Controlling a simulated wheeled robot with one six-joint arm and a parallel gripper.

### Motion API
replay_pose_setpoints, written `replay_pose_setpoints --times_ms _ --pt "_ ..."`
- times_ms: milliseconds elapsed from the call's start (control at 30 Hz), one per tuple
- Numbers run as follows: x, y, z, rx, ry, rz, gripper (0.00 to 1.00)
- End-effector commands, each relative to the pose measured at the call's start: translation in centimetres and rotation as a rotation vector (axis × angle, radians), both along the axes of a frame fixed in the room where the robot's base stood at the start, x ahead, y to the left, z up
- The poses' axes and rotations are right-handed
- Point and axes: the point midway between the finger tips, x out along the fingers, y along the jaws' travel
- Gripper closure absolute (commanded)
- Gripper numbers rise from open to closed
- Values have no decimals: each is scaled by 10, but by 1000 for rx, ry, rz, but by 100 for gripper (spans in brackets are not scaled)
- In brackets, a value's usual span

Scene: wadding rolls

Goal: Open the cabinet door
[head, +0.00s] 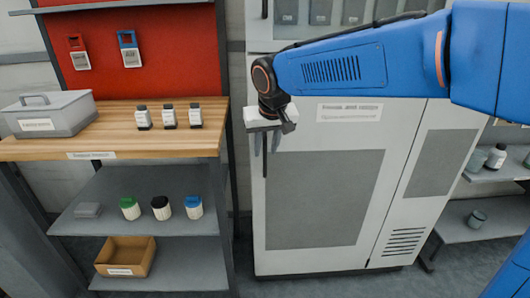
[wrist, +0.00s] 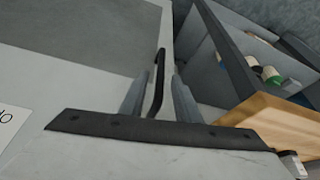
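The cabinet (head: 395,225) is tall and off-white, and its door (head: 322,128) has a large grey panel. The door looks closed. A thin black vertical handle (head: 265,165) is near the door's left edge. My gripper (head: 266,150) is in front of the handle's upper part, pointing down at it. In the wrist view, the black handle (wrist: 158,70) stands between the two grey fingers of my gripper (wrist: 162,78). The fingers are apart, with a visible gap on each side of the handle. Whether either finger touches the door cannot be told.
A wooden-topped bench (head: 110,133) stands left of the cabinet, bearing a grey box (head: 50,118) and small bottles. Its lower shelves hold several capped jars and a cardboard bin (head: 125,257). Another shelf (head: 490,170) stands at right. The floor before the cabinet is only partly visible.

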Motion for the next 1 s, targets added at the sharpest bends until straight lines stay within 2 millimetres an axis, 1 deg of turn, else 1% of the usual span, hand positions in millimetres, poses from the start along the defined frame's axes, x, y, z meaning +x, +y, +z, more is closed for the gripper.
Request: replay_pose_setpoints --times_ms 100,200,333,567,700,1000 --pt "5 1 -12 0 0 -1 70" --pt "8 2 -18 0 0 -1 70" --pt "9 2 -22 1 -1 -1 70" --pt "9 3 -22 0 -1 0 70" --pt "9 2 -22 0 -1 0 100" --pt "6 2 -22 1 -1 7 100"
